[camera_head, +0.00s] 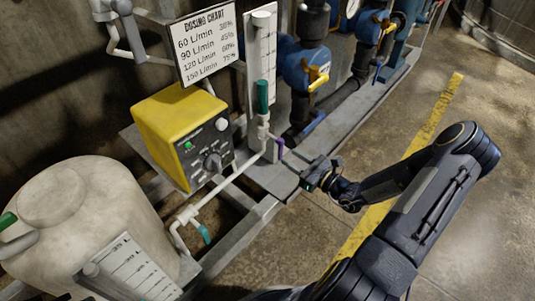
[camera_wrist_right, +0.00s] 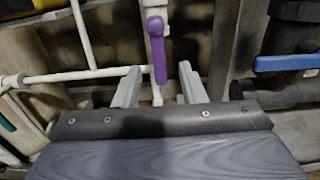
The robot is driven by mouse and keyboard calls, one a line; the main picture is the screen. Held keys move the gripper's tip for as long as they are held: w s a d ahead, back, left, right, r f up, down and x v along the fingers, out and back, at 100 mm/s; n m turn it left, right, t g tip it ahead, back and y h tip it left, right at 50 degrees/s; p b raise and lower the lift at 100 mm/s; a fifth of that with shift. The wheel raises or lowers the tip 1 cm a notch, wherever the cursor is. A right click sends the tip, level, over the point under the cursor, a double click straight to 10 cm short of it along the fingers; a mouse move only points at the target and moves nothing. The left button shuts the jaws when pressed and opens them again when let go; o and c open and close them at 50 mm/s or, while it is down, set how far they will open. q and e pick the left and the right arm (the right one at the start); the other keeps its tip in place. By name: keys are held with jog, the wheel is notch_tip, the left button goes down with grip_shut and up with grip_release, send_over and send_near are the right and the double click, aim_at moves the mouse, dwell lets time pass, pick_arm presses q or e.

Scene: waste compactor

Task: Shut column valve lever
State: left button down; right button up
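A purple lever (camera_head: 280,145) hangs on white pipework at the foot of the graduated column (camera_head: 261,60). In the right wrist view the purple lever (camera_wrist_right: 157,50) points down, its lower end near the gap between my fingertips. I cannot tell from the pictures which of these is the column valve lever. My right gripper (camera_head: 309,175) is open and empty, to the right of the purple lever; its two pale fingers (camera_wrist_right: 159,84) are spread apart. I see no contact. My left gripper is not in view.
A yellow pump box (camera_head: 178,115) stands left of the column, beside a white tank (camera_head: 85,215). Blue valves (camera_head: 305,70) on dark pipes stand behind, and a blue handle (camera_wrist_right: 285,62) is at right in the wrist view. The floor at right is clear.

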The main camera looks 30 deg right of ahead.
aim_at(282, 152)
jog(key=b+x, duration=0.2)
jog(key=x, duration=0.4)
jog(key=shift+w+a+r, duration=0.1)
jog(key=shift+w+a, duration=0.15)
jog(key=shift+w, duration=0.35)
grip_shut()
